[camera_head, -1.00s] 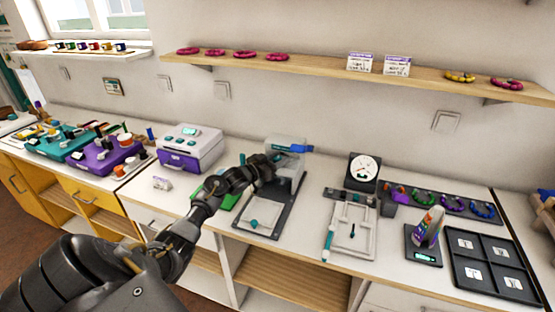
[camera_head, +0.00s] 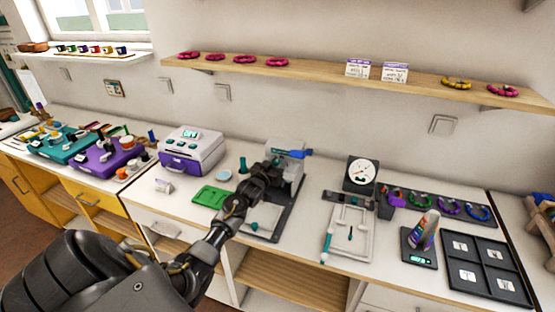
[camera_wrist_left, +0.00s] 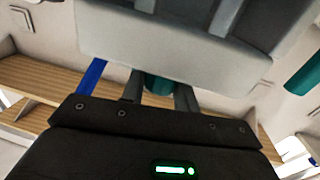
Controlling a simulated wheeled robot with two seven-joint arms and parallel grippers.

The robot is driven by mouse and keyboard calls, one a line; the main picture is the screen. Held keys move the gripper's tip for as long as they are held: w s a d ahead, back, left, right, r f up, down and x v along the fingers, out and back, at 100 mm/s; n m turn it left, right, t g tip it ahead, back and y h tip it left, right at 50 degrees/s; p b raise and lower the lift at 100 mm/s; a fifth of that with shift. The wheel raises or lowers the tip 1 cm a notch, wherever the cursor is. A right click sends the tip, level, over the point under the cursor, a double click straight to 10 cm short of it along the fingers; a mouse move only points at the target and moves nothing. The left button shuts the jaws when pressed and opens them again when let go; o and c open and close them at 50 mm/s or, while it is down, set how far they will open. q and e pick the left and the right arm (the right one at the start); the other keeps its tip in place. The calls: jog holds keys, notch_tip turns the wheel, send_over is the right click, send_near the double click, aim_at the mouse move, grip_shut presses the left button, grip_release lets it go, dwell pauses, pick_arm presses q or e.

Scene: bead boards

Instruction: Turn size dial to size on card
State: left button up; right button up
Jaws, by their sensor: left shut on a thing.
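A grey machine (camera_head: 289,170) with a blue lever (camera_head: 301,154) stands on a dark base plate on the counter. My left gripper (camera_head: 272,176) is at its front, and my own wrist covers part of it. In the left wrist view my left gripper (camera_wrist_left: 158,92) is shut on a teal knob (camera_wrist_left: 158,84) below the machine's grey body (camera_wrist_left: 180,45). I cannot read any size marks on the knob. Two white cards, the left (camera_head: 357,69) and the right (camera_head: 395,73), stand on the wall shelf; their writing is too small to read. My right gripper is not in view.
A green mat (camera_head: 211,197) and a purple-white box (camera_head: 192,150) lie left of the machine. To its right are a white tray (camera_head: 362,246), a round gauge (camera_head: 361,171), a scale (camera_head: 419,255) and a black sectioned tray (camera_head: 488,303). The wall shelf (camera_head: 330,78) runs above.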

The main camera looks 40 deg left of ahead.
pick_arm(q)
jog(key=n+g+y, duration=0.1)
jog(key=n+y, duration=0.1)
jog(key=y, duration=0.2)
jog(key=shift+d+n, duration=0.15)
jog(key=shift+n, duration=0.15)
jog(key=shift+n+g+y+b, duration=0.3)
jog(key=shift+n+g+y, duration=0.75)
jog(key=shift+y, duration=0.55)
jog(key=shift+n, duration=0.35)
jog(key=o, duration=0.9)
jog(key=shift+o, duration=0.2)
